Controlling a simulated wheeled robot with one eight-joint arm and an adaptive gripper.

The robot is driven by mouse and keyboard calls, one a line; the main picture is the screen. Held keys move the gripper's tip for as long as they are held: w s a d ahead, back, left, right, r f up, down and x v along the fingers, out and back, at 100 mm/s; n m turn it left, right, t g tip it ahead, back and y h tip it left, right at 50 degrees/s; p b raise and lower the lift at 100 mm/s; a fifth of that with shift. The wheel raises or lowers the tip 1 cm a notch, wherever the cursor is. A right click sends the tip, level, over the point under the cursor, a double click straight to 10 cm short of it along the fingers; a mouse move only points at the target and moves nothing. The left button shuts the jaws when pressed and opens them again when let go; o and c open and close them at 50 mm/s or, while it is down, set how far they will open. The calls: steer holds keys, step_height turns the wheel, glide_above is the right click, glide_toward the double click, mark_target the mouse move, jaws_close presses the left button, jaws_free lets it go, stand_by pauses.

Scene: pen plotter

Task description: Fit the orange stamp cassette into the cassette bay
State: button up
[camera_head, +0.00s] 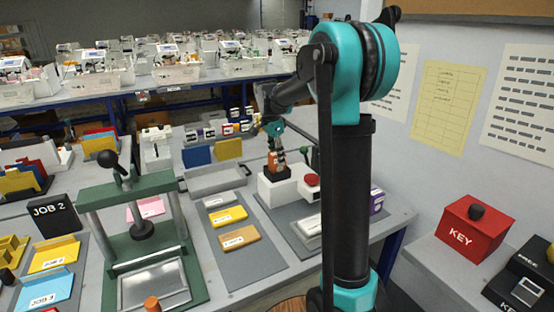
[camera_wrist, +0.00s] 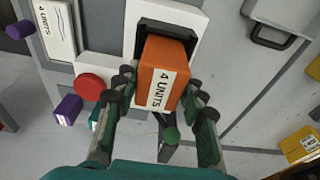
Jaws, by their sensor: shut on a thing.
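The orange stamp cassette (camera_wrist: 166,62) has a white "4 UNITS" label and lies between my gripper's fingers (camera_wrist: 157,90) in the wrist view. My gripper is shut on it. The cassette's far end is at the black-framed cassette bay (camera_wrist: 182,29) on the white machine (camera_wrist: 192,17); how deep it sits I cannot tell. In the head view, my gripper (camera_head: 274,146) is above the machine (camera_head: 280,193), with the orange cassette (camera_head: 277,160) upright just over or in the black bay (camera_head: 276,173). The lower bay is partly hidden by the cassette.
A red button (camera_wrist: 89,87) sits on the machine beside the bay. A green press (camera_head: 145,240) stands at the left. A grey handled tray (camera_head: 215,180) is behind. A red KEY box (camera_head: 472,224) is at the right.

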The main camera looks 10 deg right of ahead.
steer(key=shift+f, duration=0.5)
steer(key=shift+f, duration=0.1)
steer(key=o, duration=1.2)
steer(key=r, duration=0.4)
steer(key=a+r, duration=0.1)
steer(key=r, duration=0.7)
steer(key=shift+s+a, duration=0.3)
steer(key=shift+a, duration=0.05)
